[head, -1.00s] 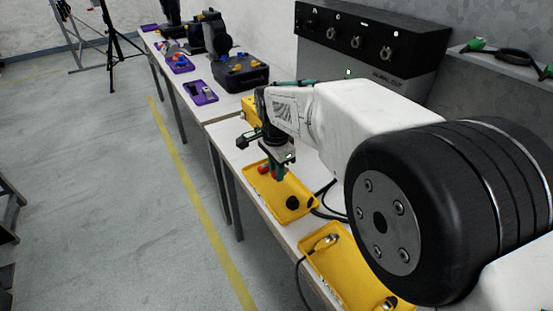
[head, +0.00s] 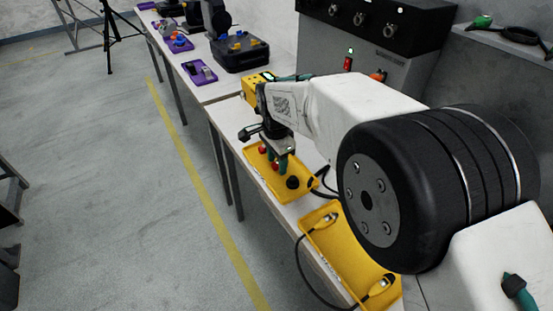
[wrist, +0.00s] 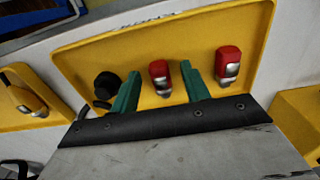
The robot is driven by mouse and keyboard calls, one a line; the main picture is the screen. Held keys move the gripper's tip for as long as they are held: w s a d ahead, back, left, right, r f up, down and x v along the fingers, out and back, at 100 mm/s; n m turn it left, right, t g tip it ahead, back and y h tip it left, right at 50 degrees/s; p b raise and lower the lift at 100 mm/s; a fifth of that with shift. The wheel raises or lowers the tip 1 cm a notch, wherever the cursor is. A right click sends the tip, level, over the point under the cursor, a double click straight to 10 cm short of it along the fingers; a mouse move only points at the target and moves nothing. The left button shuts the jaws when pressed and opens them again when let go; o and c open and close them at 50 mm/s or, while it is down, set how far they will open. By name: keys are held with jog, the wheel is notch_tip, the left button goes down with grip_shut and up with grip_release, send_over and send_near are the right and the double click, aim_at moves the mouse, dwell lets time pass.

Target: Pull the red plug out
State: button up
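A red plug (wrist: 160,76) with a silver metal end stands between my gripper's fingers in the wrist view, with a gap on each side. A second red plug (wrist: 229,64), of the same look, is outside the right finger. Both are at a yellow tray (wrist: 200,28). My gripper (wrist: 160,72) is open, its two green fingers reaching over the tray. In the head view my gripper (head: 282,165) is low over the tray, with red shapes (head: 263,148) beside the fingers. Whether the fingertips touch the tray is hidden.
A black round connector (wrist: 106,85) sits in the tray left of the fingers. Another yellow tray (head: 350,262) with cabled connectors lies nearer on the bench. A grey cabinet with a black knobbed panel (head: 375,25) stands behind. A black case (head: 238,55) stands farther along.

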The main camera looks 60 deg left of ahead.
aim_at(276, 162)
notch_tip(276, 162, up, 8)
jog(key=shift+f, duration=0.1)
dwell(0.5)
